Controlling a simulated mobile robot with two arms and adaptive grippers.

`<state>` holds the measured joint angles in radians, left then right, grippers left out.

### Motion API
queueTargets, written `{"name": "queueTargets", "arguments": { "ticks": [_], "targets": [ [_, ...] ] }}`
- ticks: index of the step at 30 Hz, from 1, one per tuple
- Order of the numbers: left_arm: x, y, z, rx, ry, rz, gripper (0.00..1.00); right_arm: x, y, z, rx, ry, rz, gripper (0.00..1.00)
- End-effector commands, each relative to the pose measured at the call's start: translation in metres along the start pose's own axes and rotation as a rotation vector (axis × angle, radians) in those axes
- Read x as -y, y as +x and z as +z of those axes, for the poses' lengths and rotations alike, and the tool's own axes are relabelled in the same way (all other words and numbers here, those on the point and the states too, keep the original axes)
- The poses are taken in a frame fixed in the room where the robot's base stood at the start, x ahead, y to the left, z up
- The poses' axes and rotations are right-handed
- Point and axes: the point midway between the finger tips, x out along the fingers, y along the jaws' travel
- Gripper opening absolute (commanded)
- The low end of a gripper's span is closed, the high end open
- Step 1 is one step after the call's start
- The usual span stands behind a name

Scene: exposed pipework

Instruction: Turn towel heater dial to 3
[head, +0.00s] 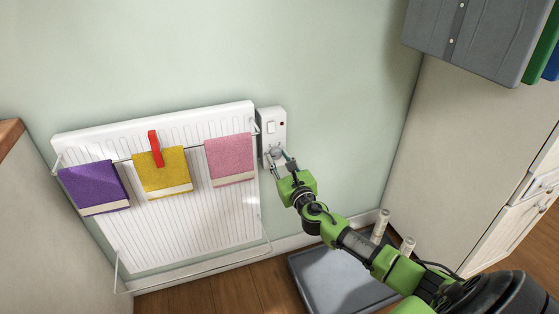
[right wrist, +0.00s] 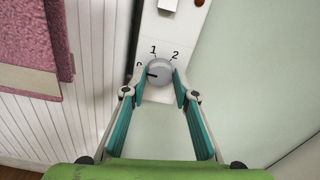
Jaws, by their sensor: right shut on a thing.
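The towel heater (head: 190,215) is a white ribbed panel on the wall. Its white control box (head: 279,122) is at the upper right edge. The round grey dial (right wrist: 158,72) is on the box, with marks 1 and 2 above it and a partly hidden 0 at its left. The dial's dark pointer line points left, towards the 0. No 3 shows. My right gripper (right wrist: 160,80) is shut on the dial, one fingertip at each side; in the head view its fingers (head: 278,163) reach the box. My left gripper is not in view.
Purple (head: 93,186), yellow (head: 161,172) and pink (head: 230,158) towels hang on the heater's rail, the pink one closest to the box. A grey tray (head: 345,298) lies on the floor below. The wall right of the box is clear.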

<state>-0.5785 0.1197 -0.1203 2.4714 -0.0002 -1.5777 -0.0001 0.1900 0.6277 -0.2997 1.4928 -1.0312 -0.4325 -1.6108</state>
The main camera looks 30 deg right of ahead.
Motion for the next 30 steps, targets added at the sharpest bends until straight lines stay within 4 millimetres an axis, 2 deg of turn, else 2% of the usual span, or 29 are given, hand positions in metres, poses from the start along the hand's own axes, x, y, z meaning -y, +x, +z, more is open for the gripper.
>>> {"name": "queueTargets", "arguments": {
  "ticks": [8,30],
  "targets": [
    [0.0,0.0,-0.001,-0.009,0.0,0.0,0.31,-0.001,0.0,-0.002,-0.001,0.195,0.0,0.05],
    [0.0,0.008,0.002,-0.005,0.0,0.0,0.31,0.0,0.0,-0.002,-0.001,0.899,-0.001,0.05]
  ]
}}
